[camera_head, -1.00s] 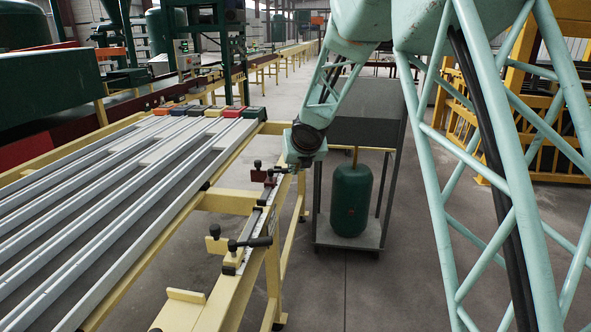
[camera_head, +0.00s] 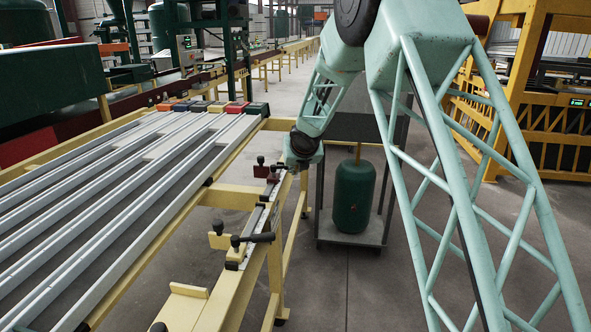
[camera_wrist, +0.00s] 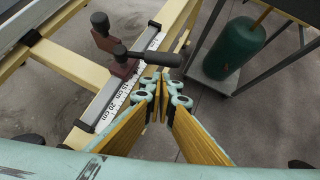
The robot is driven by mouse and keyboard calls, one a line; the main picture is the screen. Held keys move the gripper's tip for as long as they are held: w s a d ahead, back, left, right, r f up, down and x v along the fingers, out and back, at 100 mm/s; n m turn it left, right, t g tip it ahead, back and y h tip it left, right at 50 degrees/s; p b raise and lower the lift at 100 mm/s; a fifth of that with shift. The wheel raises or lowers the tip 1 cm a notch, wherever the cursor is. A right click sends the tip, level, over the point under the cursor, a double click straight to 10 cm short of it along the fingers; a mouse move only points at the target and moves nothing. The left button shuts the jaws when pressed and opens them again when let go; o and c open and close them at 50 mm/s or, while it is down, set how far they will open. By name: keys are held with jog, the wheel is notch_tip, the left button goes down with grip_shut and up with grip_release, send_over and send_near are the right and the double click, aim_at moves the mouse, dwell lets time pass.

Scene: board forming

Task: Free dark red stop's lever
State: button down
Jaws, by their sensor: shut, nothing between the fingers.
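The dark red stop (camera_head: 270,174) sits on the ruled rail beside the slatted table. In the wrist view the stop (camera_wrist: 124,67) shows a dark red body on the rail and an upright black knob. Its black lever (camera_wrist: 150,57) points right, across the rail edge. My gripper (camera_wrist: 162,78) is shut and empty, its fingertips just below the lever in the picture. Whether they touch it I cannot tell. In the head view my wrist (camera_head: 305,143) hangs just right of the stop, and the fingers are hard to make out.
A cream stop (camera_head: 220,240) with a black lever (camera_head: 258,238) sits nearer on the same rail. The ruler (camera_wrist: 113,103) runs along the rail. A green tank (camera_head: 353,195) stands on a cart to the right. Grey floor lies between the rail and cart.

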jog(key=shift+w+a+f+p, duration=0.1)
jog(key=shift+w+a+p, duration=0.05)
jog(key=shift+w+p, duration=0.35)
jog(key=shift+w+a+p, duration=0.15)
jog(key=shift+w+p, duration=0.2)
jog(key=shift+w, duration=0.25)
